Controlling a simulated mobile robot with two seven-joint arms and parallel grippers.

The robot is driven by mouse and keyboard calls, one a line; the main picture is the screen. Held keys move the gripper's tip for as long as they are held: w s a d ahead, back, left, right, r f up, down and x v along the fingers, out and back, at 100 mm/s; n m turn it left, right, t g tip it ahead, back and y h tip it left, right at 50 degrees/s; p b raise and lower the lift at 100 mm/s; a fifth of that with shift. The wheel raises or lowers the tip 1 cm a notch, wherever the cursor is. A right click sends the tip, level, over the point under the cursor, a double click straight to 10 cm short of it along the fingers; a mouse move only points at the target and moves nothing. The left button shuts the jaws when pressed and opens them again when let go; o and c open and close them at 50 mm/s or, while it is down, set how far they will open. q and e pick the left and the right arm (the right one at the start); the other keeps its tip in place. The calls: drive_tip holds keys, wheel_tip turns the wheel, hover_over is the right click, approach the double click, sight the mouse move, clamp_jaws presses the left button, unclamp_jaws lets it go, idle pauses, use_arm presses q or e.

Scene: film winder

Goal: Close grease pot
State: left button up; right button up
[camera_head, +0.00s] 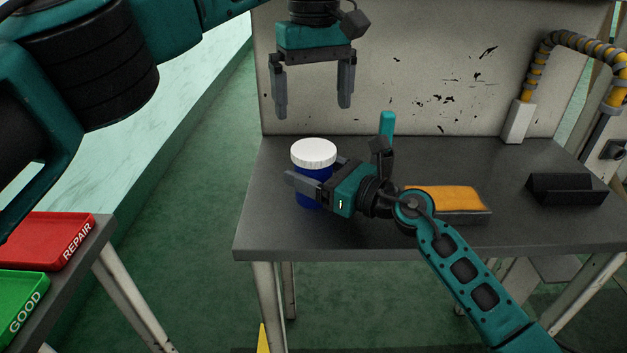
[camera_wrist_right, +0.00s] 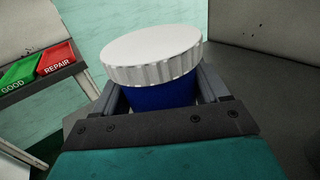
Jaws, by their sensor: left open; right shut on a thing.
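The grease pot (camera_head: 312,193) is a blue jar standing at the left end of the grey table. Its white ribbed lid (camera_head: 314,152) sits on top of it. In the right wrist view the lid (camera_wrist_right: 152,55) covers the top of the blue pot (camera_wrist_right: 160,95); whether it is tightened I cannot tell. My right gripper (camera_head: 313,178) is shut on the blue body, below the lid, with one finger on each side. My left gripper (camera_head: 313,98) is open and empty, pointing down above the lid and apart from it.
On the table (camera_head: 275,235), an orange-topped block (camera_head: 445,198) lies right of my right wrist. A teal upright piece (camera_head: 387,124) stands behind it. A black holder (camera_head: 566,189) and a yellow-grey hose (camera_head: 575,38) are at the right. A red tray (camera_head: 45,238) and a green tray (camera_head: 22,298) are far left.

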drive_tip(key=c, duration=0.5)
use_arm(q)
drive_tip(key=shift+n, duration=0.4)
use_arm(e)
clamp_jaws()
use_arm(q)
drive_tip(key=n, duration=2.2)
drive_tip(key=shift+n, duration=0.3)
drive_tip(key=n, duration=0.8)
drive_tip(key=shift+n, duration=0.3)
drive_tip(key=n, duration=0.4)
drive_tip(key=shift+f, duration=0.1)
